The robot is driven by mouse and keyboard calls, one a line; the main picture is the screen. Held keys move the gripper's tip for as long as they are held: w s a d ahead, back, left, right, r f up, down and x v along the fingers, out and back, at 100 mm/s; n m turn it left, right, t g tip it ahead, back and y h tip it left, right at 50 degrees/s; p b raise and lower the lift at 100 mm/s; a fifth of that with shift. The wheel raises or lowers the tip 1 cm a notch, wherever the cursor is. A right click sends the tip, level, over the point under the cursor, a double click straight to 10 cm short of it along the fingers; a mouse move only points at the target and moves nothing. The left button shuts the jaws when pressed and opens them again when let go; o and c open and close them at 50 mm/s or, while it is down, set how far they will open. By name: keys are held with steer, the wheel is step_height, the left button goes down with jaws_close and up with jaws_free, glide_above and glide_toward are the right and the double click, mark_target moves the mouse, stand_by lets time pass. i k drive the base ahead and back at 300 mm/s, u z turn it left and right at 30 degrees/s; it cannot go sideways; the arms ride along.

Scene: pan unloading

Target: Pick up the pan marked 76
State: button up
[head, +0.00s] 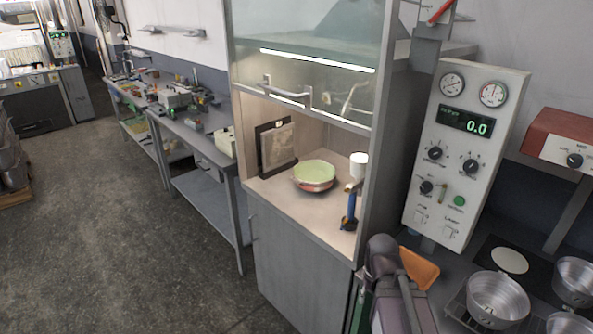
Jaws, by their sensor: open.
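Several round metal pans are at the lower right of the head view. One pan (497,301) sits on a dark rack, a second pan (576,279) is at the right edge, and a third pan (570,324) is cut off by the bottom edge. I cannot read a mark 76 on any of them. A part of my arm rises at the bottom centre, left of the pans. My gripper is not visible in this view.
A control panel (468,150) reading 0.0 stands behind the pans. A small orange object (419,268) lies near my arm. Left is a fume hood (307,235) holding a green-topped bowl (314,175) and a blue-handled tool (350,211). Open floor (120,240) lies further left.

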mark_target(313, 173)
steer(key=u, duration=0.3)
steer(key=i, duration=1.2)
steer(key=u, duration=0.05)
